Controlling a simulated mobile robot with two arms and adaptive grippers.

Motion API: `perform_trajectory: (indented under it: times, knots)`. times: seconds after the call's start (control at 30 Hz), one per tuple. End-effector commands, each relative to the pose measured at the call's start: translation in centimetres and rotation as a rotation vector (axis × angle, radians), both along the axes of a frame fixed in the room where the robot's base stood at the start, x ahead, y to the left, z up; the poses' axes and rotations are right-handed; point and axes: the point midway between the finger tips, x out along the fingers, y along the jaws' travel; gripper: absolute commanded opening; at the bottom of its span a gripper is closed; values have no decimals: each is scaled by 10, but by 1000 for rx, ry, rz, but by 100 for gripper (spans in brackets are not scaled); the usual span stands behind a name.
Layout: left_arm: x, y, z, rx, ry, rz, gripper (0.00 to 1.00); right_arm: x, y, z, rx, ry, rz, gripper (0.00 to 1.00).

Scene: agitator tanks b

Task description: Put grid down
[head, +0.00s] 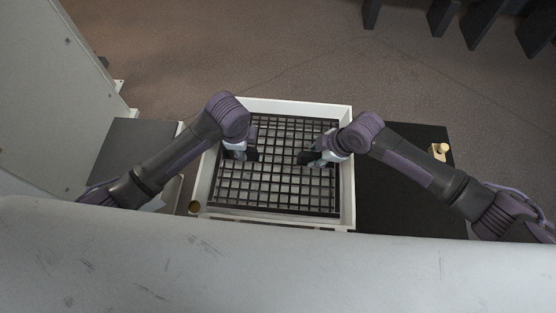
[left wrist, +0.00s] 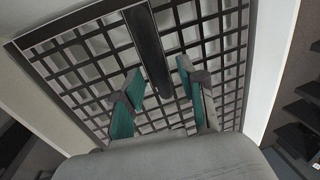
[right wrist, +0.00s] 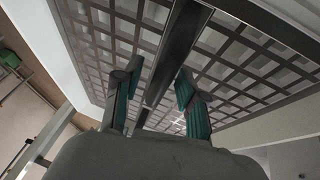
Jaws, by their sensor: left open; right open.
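The black grid (head: 278,208) lies flat inside the white box (head: 347,195), within its walls. My left gripper (head: 248,155) is over the grid's left part and my right gripper (head: 308,159) over its right part. In the left wrist view the open teal-padded fingers (left wrist: 160,75) stand on either side of a dark bar (left wrist: 147,40) above the lattice. In the right wrist view the open fingers (right wrist: 158,78) likewise stand apart around a dark bar (right wrist: 181,45). Whether any pad touches a bar I cannot tell. My wrists hide parts of the grid.
A black surface (head: 395,205) lies right of the box, with a brass-coloured fitting (head: 439,150) at its far right. A dark grey panel (head: 138,150) is on the left. Brown floor lies beyond.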

Motion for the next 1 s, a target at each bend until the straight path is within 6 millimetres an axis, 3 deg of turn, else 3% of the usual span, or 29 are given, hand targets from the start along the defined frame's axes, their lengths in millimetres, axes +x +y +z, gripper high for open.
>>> perform_trajectory:
  times: [0.2,0.43,0.67,1.0]
  knots:
    - [-9,0,48,-1,-4,-2,41,0,0,0,0,0,0,41]
    - [-16,1,86,1,-3,0,41,0,0,0,0,0,0,41]
    - [-20,1,98,1,0,0,41,-1,-3,6,1,-2,-1,41]
    - [-20,1,97,1,1,0,41,-12,-29,67,0,-4,1,41]
